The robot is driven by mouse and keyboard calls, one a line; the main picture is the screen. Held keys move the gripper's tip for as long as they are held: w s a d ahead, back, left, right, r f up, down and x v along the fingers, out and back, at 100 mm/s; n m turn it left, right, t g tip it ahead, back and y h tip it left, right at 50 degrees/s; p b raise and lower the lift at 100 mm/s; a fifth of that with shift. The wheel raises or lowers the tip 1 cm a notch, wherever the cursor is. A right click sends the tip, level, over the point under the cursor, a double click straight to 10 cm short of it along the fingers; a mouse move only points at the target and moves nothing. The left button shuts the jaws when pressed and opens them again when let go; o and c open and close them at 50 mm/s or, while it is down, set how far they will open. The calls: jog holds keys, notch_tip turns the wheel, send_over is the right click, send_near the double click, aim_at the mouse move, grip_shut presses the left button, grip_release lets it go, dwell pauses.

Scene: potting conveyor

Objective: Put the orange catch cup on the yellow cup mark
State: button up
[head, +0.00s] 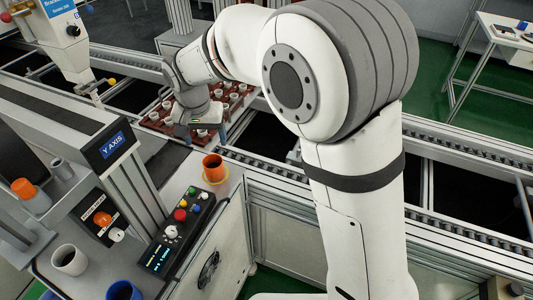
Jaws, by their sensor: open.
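The orange catch cup (213,170) stands upright at the back corner of the grey machine top, beside the button panel. A yellow edge of the cup mark (225,178) shows around its base, so the cup stands on the mark; how well centred it is I cannot tell exactly. My gripper (203,132) is beyond the cup, above the tray of pots and apart from the cup. It is open, and its fingers are small and partly hidden in this view.
A reddish-brown tray (243,122) with several pots lies on the conveyor under my gripper. White (70,260) and blue (123,291) cups stand at the front left, an orange item (23,188) further left.

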jog(key=s+d+r, duration=0.2)
jog(key=d+r, duration=0.1)
jog(key=d, duration=0.5)
jog(key=s+d+r, duration=0.2)
jog(key=d, duration=0.7)
jog(key=s+d+t, duration=0.1)
jog(key=s+d, duration=1.3)
jog(key=d, duration=0.1)
jog(key=shift+s+f, duration=0.15)
jog(key=shift+f, duration=0.3)
jog(key=shift+d, duration=0.1)
jog(key=shift+c, duration=0.2)
